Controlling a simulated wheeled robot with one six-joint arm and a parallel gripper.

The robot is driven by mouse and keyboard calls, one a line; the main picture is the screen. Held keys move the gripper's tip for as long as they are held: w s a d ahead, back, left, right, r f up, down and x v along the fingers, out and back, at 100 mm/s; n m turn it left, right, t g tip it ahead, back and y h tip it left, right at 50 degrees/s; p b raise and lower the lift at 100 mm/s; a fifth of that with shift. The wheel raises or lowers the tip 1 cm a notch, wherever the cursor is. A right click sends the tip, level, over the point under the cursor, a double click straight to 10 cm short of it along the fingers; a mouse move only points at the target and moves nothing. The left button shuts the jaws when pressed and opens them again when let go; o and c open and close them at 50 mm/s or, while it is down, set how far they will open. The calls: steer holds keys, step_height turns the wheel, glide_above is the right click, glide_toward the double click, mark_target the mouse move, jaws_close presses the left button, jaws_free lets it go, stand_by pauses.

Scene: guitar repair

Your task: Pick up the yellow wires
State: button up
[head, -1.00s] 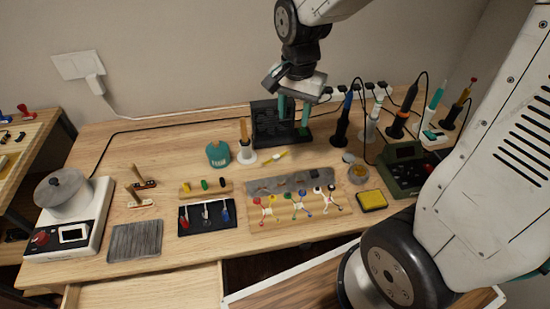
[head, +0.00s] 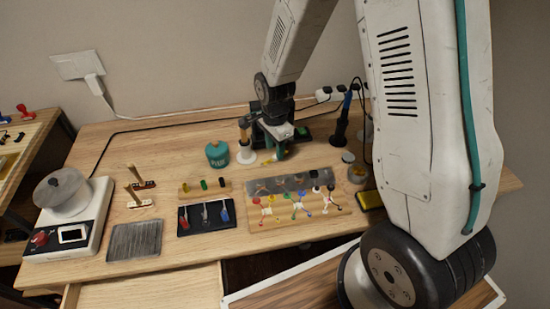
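A wooden board (head: 335,211) at the front middle of the bench holds small bundles of coloured wires. The left bundle (head: 266,207) shows yellow and red ends and looks most like the yellow wires. A bundle with green and blue ends (head: 299,205) lies to its right, and one with dark and red ends (head: 327,195) beyond that. My gripper (head: 279,152) points down behind the board, low over the bench, near a small yellow stick (head: 268,161). Its fingers overlap in this view, so I cannot tell whether it is open or what it touches.
A black mat with tools (head: 187,227), a wooden block with coloured pieces (head: 199,193) and a scale (head: 92,230) lie left.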

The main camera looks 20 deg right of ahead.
mark_target(275, 158)
steer(key=shift+f, duration=1.45)
jaws_close()
steer(key=shift+r, duration=0.1)
